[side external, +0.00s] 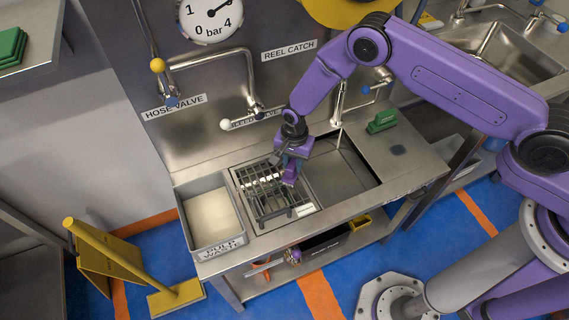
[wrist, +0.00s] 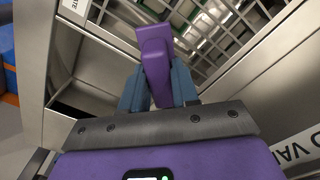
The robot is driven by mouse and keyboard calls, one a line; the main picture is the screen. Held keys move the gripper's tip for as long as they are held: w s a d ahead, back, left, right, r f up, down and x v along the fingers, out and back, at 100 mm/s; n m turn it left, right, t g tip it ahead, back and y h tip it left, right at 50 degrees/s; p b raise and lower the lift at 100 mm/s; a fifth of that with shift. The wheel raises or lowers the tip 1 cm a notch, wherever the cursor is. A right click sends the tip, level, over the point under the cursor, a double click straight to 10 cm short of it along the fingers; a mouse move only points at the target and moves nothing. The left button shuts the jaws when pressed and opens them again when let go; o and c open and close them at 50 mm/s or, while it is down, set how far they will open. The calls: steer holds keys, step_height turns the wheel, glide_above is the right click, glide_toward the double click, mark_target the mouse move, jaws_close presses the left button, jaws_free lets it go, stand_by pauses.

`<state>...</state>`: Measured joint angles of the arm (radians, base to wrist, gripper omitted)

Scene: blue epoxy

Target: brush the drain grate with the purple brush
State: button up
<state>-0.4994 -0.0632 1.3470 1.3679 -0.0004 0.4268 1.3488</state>
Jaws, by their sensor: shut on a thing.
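My gripper (side external: 292,160) is shut on the purple brush (side external: 290,176), which points down over the left part of the steel sink. In the wrist view the purple brush (wrist: 154,60) stands between the two blue-grey fingers of my gripper (wrist: 158,82). Its bristles are hidden. A barred metal grate (side external: 262,190) lies below and beside the brush; it also shows in the wrist view (wrist: 232,22), with green and pale things under the bars. I cannot tell whether the brush touches the grate.
A grey tub (side external: 184,222) with pale contents stands left of the grate. A dark open basin (side external: 340,172) lies to the right. A green block-like thing (side external: 382,122) sits on the right counter. Taps (side external: 250,105) project from the back wall. A yellow stand (side external: 120,262) is on the floor.

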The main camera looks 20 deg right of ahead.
steer(key=shift+s+a, duration=0.2)
steer(key=shift+s, duration=0.5)
steer(key=shift+a, duration=5.3)
step_height(320, 180, up, 8)
steer(key=shift+d, duration=0.15)
steer(key=shift+r, duration=0.1)
